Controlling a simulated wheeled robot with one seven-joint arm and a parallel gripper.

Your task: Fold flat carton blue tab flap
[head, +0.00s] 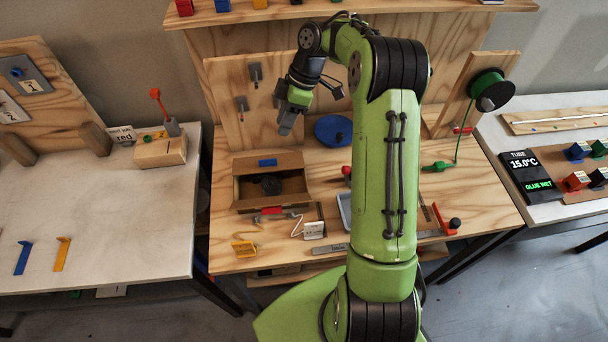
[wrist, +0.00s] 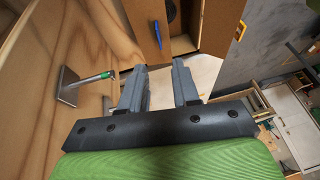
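The carton (head: 237,192) is an open brown box on the wooden bench, left of my arm. Its far flap (head: 290,160) bears a blue tab (head: 267,162). A dark object (head: 270,185) lies inside. In the wrist view the blue tab (wrist: 157,35) shows beyond my fingertips, at the top. My gripper (head: 285,128) is above and behind the carton, near the upright back panel, apart from the flap. In the wrist view my gripper (wrist: 160,76) has its two fingers spread, with nothing between them.
A wooden back panel (head: 222,82) with metal pegs stands close to my gripper. A blue disc (head: 333,130) is to its right. A red piece (head: 268,211), a white card (head: 314,231) and a yellow piece (head: 243,248) lie in front of the carton.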

